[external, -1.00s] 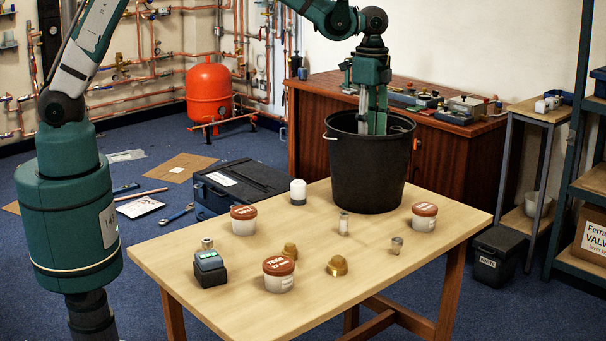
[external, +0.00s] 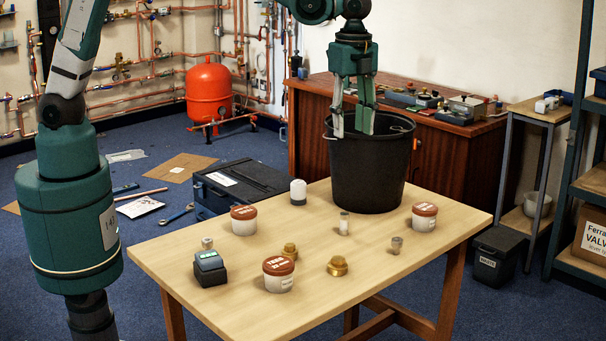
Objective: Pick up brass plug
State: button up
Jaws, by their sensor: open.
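Two brass-coloured fittings stand apart on the wooden table. One brass piece (external: 289,251) is just behind a lidded tub, and the other brass piece (external: 337,266) is to its right with a wider flange. I cannot tell which of the two is the brass plug. My gripper (external: 353,130) points down at the black bucket, well behind and above both brass pieces. Its two fingers are spread with nothing between them. The fingertips overlap the bucket's rim in the picture; I cannot tell whether they are inside it.
The tall black bucket (external: 366,178) stands at the table's back. The table's (external: 225,313) front left is bare.

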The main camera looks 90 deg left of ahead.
jog(key=s+d+m, duration=0.4)
jog(key=s+d, duration=0.3)
jog(key=d, duration=0.4)
jog(key=m, duration=0.4)
send_over(290, 244)
notch_tip(290, 244, down, 16)
jog(key=shift+d+r+b, duration=0.1)
jog(key=shift+r+b, duration=0.15)
jog(key=shift+b, duration=0.2)
jog(key=shift+f, duration=0.45)
jog(key=shift+f, duration=0.15)
jog(key=shift+f, duration=1.15)
jog(key=shift+f, duration=0.1)
jog(key=shift+f+b, duration=0.85)
jog(key=shift+f, duration=1.65)
